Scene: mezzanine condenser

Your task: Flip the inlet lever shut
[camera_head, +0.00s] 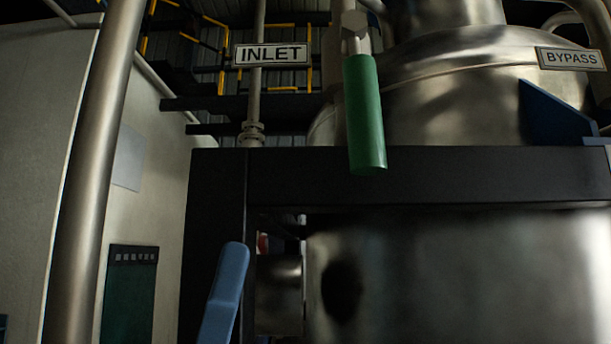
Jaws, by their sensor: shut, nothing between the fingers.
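The inlet lever (364,115) has a green cylindrical grip. It hangs almost straight down, its lower end slightly to the right, from a pale metal stem (355,35) at the top of the view. It is just right of the INLET sign (272,54). The lever's pivot and any valve body behind it are cut off or hidden. My gripper is not in view, and nothing is seen touching the lever.
A dark beam frame (400,178) crosses behind the lever's lower end, before a large metal vessel (450,270). A blue rounded bar (226,292) rises at lower left. A thick pipe (95,170) stands left. A BYPASS sign (570,59) is at upper right.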

